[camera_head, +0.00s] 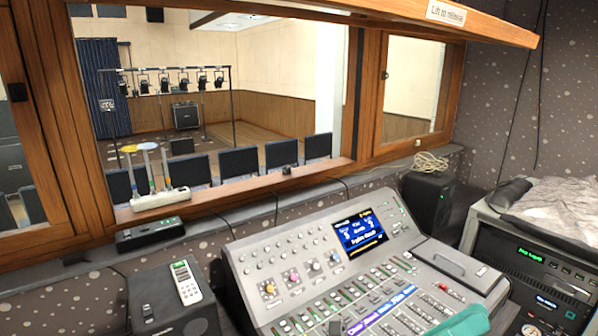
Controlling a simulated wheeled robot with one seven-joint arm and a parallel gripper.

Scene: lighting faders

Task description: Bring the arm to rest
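My gripper does not show in the head camera view, and no part of my arm can be made out for sure. The grey lighting desk (288,253) fills the lower middle, with rows of faders, coloured knobs and a lit blue screen (360,232). A teal piece (462,323) lies over its front edge at the bottom of the picture; I cannot tell what it is.
A wooden-framed window stands behind the desk. A white remote (186,282) lies on a dark box at left. A power strip (160,199) sits on the sill. A black speaker (428,200) and an equipment rack (533,275) stand at right. A wooden shutter (490,22) overhangs.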

